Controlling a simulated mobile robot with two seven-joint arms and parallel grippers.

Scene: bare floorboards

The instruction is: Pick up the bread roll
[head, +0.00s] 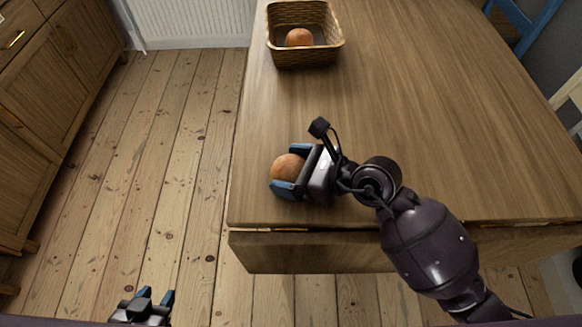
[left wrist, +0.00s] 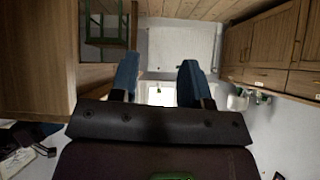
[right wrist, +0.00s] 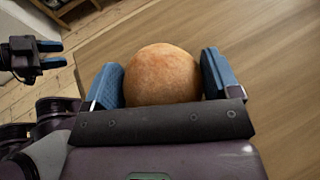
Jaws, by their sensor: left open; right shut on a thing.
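A round orange-brown bread roll (head: 287,168) is near the front left corner of the wooden table in the head view. My right gripper (head: 285,172) is shut on it, with a blue finger on each side. In the right wrist view the roll (right wrist: 162,75) sits between the two blue fingers of the right gripper (right wrist: 163,80). I cannot tell whether the roll touches the table. A second roll (head: 299,38) lies in a wicker basket (head: 305,57) at the back of the table. My left gripper (head: 155,300) is open and empty, low over the floor left of the table.
The table top (head: 420,100) is bare between the held roll and the basket and to the right. A wooden cabinet (head: 50,110) stands at the left, with open floorboards (head: 165,150) between. A blue chair (head: 530,22) is at the back right.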

